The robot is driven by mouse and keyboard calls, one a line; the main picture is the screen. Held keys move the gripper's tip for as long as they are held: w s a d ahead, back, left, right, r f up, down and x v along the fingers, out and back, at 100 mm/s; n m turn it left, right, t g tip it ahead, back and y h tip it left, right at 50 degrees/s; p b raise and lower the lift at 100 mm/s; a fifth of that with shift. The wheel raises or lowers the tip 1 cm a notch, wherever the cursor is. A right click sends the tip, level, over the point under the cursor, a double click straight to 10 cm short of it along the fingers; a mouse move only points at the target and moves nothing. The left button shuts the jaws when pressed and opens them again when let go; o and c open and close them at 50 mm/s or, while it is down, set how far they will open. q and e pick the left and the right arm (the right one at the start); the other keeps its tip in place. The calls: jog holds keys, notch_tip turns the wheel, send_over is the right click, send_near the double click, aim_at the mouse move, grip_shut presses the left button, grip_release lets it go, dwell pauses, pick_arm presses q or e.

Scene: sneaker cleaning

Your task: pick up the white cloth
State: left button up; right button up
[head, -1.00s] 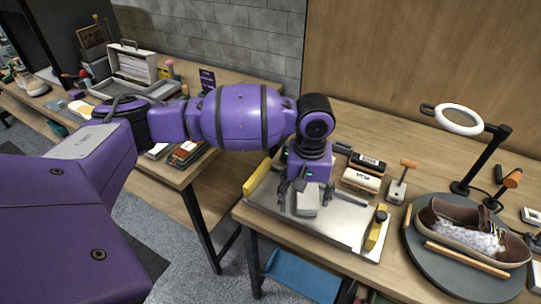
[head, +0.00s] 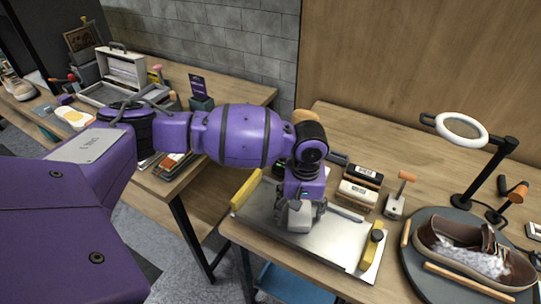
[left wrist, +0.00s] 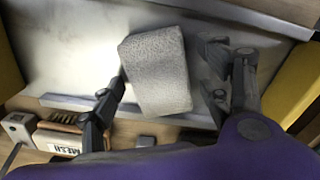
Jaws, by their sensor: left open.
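The white cloth (left wrist: 157,70) looks like a folded, pale grey-white textured pad. It lies over the metal tray (head: 340,240), and in the head view the cloth (head: 299,217) shows at the fingers. My left gripper (head: 301,208) points down over it. In the left wrist view the gripper (left wrist: 168,72) is open, with one finger on each side of the cloth. The left finger is close to the cloth's edge; I cannot tell whether it touches. My right gripper is not in view.
Yellow grips (head: 372,250) edge the tray. Behind it are brush blocks (head: 360,186) and an orange-handled tool (head: 398,195). To the right, a brown sneaker (head: 470,252) sits on a round grey turntable (head: 420,285), near a ring lamp (head: 462,129). Bare wood lies behind.

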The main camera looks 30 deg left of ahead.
pick_arm(q)
jog(key=c, duration=0.7)
jog(key=shift+r, duration=0.1)
jog(key=c, duration=0.6)
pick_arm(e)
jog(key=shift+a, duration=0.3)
pick_arm(q)
jog(key=shift+w, duration=0.1)
jog(key=shift+c, duration=0.2)
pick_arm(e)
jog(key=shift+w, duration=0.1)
